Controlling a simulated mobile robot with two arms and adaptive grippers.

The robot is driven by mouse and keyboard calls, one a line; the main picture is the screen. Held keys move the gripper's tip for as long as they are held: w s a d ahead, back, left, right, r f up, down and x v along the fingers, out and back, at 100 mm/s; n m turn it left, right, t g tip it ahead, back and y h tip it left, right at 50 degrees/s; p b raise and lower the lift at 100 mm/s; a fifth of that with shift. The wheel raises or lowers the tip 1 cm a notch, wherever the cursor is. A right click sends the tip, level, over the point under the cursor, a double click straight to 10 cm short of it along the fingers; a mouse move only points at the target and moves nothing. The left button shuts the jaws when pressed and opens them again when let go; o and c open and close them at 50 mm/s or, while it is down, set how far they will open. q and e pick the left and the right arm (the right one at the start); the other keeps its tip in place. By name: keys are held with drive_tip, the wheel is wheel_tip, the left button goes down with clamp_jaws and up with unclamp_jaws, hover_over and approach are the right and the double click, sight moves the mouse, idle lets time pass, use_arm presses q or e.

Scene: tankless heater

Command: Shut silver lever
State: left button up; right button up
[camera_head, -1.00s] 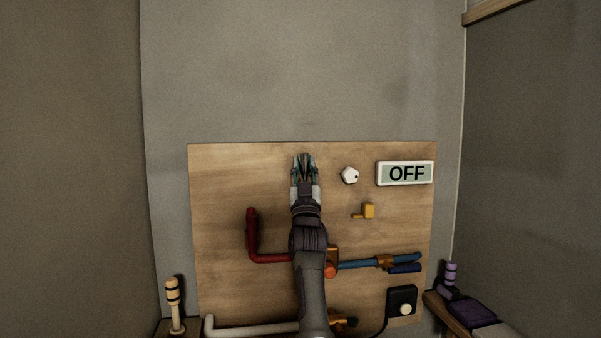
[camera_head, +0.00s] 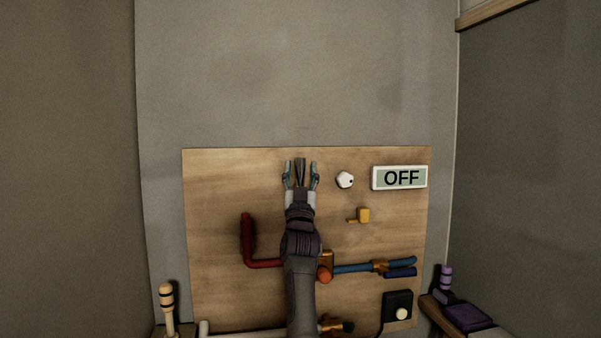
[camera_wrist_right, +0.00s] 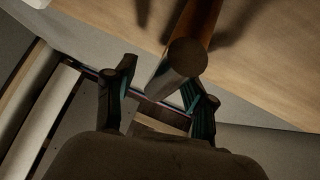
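A grey, rod-like piece that looks like the silver lever (camera_head: 300,172) shows between the fingers of my right gripper (camera_head: 301,168), near the top of the wooden board. In the right wrist view, a thick cylinder (camera_wrist_right: 184,58) points its grey round end toward the camera, and its shaft turns copper-brown farther up. The right gripper's two fingers (camera_wrist_right: 160,95) stand apart on either side of that end, with gaps visible. The gripper is open. My arm hides the middle of the board and whatever the lever joins below. My left gripper is not in view.
The wooden board (camera_head: 215,190) carries a white knob (camera_head: 345,180), an OFF display (camera_head: 399,178), a yellow valve (camera_head: 362,215), a red pipe (camera_head: 247,240), blue pipes (camera_head: 352,268) and a black box (camera_head: 397,306). Grey walls close in both sides.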

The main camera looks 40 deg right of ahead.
drive_tip(key=v, duration=1.2)
drive_tip(key=shift+a, duration=0.1)
